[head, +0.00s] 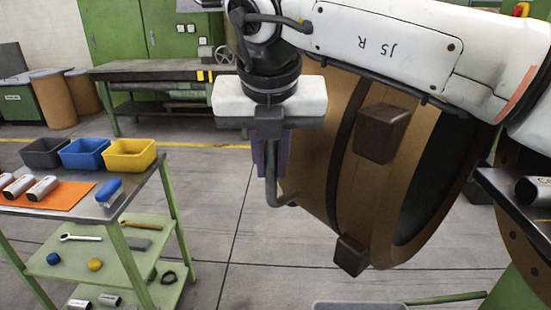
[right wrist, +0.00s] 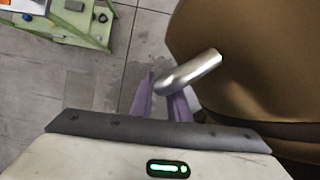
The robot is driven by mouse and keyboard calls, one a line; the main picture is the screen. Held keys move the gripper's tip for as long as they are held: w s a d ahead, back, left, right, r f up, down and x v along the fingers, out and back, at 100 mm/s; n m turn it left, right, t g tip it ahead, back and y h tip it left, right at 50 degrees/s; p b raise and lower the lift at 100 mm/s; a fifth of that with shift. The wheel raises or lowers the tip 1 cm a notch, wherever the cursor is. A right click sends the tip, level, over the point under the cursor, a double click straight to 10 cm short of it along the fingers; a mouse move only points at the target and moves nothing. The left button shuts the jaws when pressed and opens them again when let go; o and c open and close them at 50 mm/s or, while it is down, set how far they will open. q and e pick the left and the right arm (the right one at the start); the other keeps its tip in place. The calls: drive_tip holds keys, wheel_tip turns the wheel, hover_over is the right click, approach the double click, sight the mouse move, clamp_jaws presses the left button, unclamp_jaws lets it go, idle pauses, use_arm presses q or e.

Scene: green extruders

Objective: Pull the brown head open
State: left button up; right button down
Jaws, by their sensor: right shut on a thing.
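The brown head (head: 322,165) is a large round drum-like part right of centre, with dark brown blocks on its rim. Its dark hollow side faces right, apart from the machine part at the right edge. It fills the right of the right wrist view (right wrist: 245,60). A bent metal handle (head: 271,185) sticks out from its left side; it is silver in the right wrist view (right wrist: 195,70). My right gripper (head: 271,160) points down with its purple fingers shut on the handle. The fingers also show in the wrist view (right wrist: 160,95). My left gripper is out of view.
A green-legged bench (head: 150,180) at left carries black, blue and yellow bins (head: 129,155), with tools on its lower shelf. A grey workbench (head: 160,68) stands behind. Grey floor between bench and head is clear. A grey bin (head: 360,305) shows at the bottom.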

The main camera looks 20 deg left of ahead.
drive_tip(key=c, duration=1.7)
unclamp_jaws()
drive_tip(key=shift+d, duration=0.1)
drive_tip(key=p+v, duration=0.1)
drive_tip(key=v, duration=0.9)
drive_tip(key=shift+s+r, duration=0.1)
drive_tip(key=shift+r, duration=0.05)
